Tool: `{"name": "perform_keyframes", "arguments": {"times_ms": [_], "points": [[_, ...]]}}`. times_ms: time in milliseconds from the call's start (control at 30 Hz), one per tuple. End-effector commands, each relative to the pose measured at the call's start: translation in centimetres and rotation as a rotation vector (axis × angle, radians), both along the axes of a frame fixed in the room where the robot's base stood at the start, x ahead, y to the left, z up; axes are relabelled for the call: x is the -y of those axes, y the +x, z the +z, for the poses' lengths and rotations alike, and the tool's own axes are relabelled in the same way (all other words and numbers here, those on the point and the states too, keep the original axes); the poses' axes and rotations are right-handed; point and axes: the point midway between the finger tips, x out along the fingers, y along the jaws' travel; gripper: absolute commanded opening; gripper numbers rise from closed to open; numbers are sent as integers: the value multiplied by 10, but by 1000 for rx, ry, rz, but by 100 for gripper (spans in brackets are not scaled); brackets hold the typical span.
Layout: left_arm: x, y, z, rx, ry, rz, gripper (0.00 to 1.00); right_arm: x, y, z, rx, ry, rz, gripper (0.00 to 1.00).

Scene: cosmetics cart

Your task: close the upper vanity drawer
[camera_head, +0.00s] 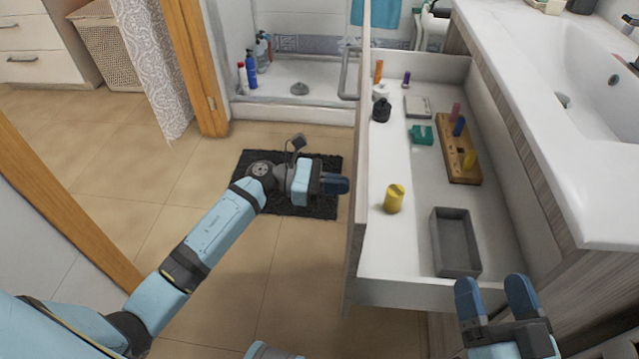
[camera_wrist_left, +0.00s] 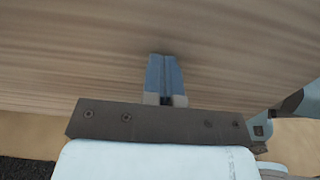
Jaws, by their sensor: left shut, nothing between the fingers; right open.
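The upper vanity drawer (camera_head: 390,235) is pulled out from under the white sink counter, and its inside is in full view from above. Its front panel (camera_head: 357,165) faces left in the head view. My left gripper (camera_head: 345,184) is shut and empty, just outside this panel. In the left wrist view the shut fingers (camera_wrist_left: 164,75) point at the wood-grain panel (camera_wrist_left: 70,50); I cannot tell whether they touch it. My right gripper (camera_head: 497,290) is open and empty near the drawer's near end, at the bottom right.
The drawer holds a yellow jar (camera_head: 395,198), a grey tray (camera_head: 456,242), a wooden holder (camera_head: 460,150), a black bottle (camera_head: 381,109) and other small items. The sink counter (camera_head: 530,130) overhangs on the right. A dark mat (camera_head: 320,210) lies on the clear tiled floor.

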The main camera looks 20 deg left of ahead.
Motion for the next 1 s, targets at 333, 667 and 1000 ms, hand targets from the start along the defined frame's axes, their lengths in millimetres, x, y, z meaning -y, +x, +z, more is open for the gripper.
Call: {"name": "perform_keyframes", "arguments": {"times_ms": [333,667,1000], "points": [[5,1,0,0,1,0,0,0,0,0,-2,-2,0,77],[13,4,0,0,0,-1,0,0,0,-2,-3,-4,2,77],[60,17,-1,2,0,-2,0,0,1,-15,-36,-21,10,77]]}}
